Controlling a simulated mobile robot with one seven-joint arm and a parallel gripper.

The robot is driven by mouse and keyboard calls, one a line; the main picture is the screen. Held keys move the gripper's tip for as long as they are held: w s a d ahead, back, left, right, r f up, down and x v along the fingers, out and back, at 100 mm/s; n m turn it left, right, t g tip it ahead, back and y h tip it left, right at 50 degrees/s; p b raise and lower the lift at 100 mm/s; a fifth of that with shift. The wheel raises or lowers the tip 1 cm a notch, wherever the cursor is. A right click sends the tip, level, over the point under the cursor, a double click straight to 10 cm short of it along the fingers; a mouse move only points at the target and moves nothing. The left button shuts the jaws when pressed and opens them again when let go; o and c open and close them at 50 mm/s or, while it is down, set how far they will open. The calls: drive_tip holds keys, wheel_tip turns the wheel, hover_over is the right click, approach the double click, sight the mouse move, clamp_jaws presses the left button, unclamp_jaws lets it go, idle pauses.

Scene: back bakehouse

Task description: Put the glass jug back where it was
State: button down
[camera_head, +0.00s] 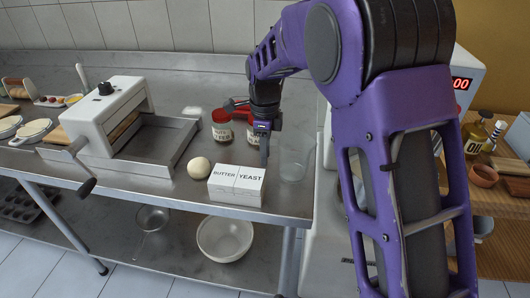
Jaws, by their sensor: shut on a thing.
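The glass jug (293,167) is a faint, clear vessel at the front right of the steel counter, just right of the white boxes. My gripper (266,150) points down from above at the jug's left side, its dark fingers shut on it. The exact grip is hard to see because the glass is nearly invisible. I cannot tell whether the jug's base touches the counter.
White butter (222,184) and yeast (250,186) boxes stand close left of the jug. Dough (199,168) lies left of them. Red-lidded jars (222,127) stand behind. A dough sheeter (108,115) with a metal tray fills the left. A bowl (225,237) sits on the lower shelf.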

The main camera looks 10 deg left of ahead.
drive_tip(key=shift+f, duration=0.1)
drive_tip(key=c, duration=0.7)
unclamp_jaws()
wheel_tip(320, 180, up, 12)
drive_tip(key=shift+r+p, duration=0.2)
drive_tip(key=shift+p, duration=0.7)
